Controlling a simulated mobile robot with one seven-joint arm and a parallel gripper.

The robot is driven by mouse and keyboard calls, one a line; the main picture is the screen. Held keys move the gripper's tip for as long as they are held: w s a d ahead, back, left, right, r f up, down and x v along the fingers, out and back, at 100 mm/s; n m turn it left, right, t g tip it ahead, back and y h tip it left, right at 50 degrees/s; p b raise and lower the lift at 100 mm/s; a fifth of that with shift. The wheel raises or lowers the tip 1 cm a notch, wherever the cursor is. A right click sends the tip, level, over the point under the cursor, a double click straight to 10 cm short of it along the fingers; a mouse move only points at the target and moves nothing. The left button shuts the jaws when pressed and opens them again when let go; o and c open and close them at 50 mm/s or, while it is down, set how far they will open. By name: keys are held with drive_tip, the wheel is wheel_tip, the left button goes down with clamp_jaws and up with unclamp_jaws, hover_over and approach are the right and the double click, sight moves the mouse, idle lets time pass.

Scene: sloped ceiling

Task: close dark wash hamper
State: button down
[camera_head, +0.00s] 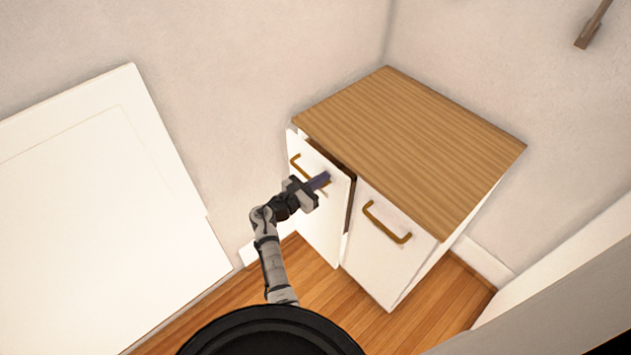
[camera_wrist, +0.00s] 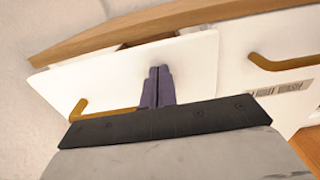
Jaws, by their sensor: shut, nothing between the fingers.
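A white cabinet with a wood top (camera_head: 415,145) has two white fronts with brass handles. The left hamper front (camera_head: 322,225) stands partly out from the cabinet, with a dark gap along its top and right edge. In the wrist view this front (camera_wrist: 110,82) is tilted, with its handle (camera_wrist: 82,108) at lower left. The right front (camera_head: 375,255) sits flush. In the wrist view its label (camera_wrist: 285,88) appears to end in "WASH"; its first word is unclear. My gripper (camera_head: 324,180) is shut and empty, fingers at the left front's upper right part; contact cannot be told.
A large white panel (camera_head: 110,200) stands at the left, near the wall. The wooden floor (camera_head: 440,305) is clear in front of the cabinet. A pale wall stands behind the cabinet, and a brown fixture (camera_head: 590,30) is on the wall at upper right.

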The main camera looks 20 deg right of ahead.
sight(332, 170)
drive_tip(key=b+x, duration=0.1)
drive_tip(key=x, duration=0.3)
drive_tip(key=shift+w+d, duration=0.1)
drive_tip(key=shift+r, duration=0.2)
drive_tip(key=shift+d, duration=0.1)
